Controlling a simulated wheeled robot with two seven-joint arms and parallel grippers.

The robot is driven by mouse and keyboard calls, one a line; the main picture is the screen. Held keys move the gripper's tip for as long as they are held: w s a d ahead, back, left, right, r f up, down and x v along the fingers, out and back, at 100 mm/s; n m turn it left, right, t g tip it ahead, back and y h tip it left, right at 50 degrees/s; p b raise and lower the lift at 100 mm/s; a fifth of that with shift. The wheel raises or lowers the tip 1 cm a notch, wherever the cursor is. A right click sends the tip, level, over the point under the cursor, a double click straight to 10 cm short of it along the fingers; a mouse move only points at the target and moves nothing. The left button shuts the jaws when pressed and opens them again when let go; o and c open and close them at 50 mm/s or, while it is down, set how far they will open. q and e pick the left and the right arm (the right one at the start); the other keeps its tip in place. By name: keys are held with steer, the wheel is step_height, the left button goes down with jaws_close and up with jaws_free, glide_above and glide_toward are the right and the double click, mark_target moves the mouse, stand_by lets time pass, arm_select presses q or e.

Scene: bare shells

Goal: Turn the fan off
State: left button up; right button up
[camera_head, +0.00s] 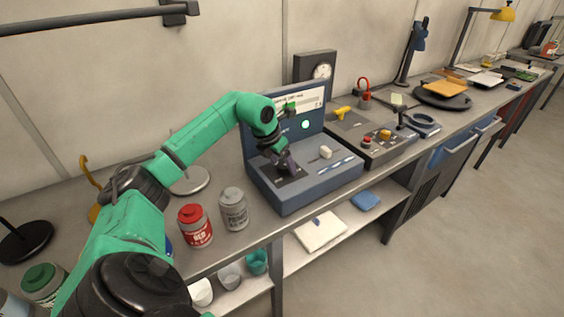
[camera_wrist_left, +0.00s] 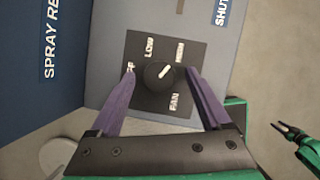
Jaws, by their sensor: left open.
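The fan knob (camera_wrist_left: 160,74) is a round black dial on a dark square plate in the left wrist view. Labels LOW, HIGH and FAN show around it, and another label is partly covered by a finger. The knob's white mark points up and right, toward HIGH. My left gripper (camera_wrist_left: 160,85) is open, its purple fingers on both sides of the knob, with gaps visible. In the head view my left gripper (camera_head: 289,165) is over the blue-grey control box (camera_head: 320,187) and hides the knob. A small dark gripper-like part with green links (camera_wrist_left: 290,131) shows at the right of the wrist view.
The box's upright panel (camera_head: 305,115) with a lit green lamp stands behind the gripper. A red can (camera_head: 195,226) and a grey can (camera_head: 233,208) stand left of the box. Open floor lies in front of the bench.

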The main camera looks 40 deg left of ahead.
arm_select(q)
steer(key=shift+a+f, duration=0.1)
steer(key=c, duration=0.8)
jaws_close()
arm_select(e)
steer(key=shift+s+d, duration=0.25)
steer(key=shift+d, duration=0.05)
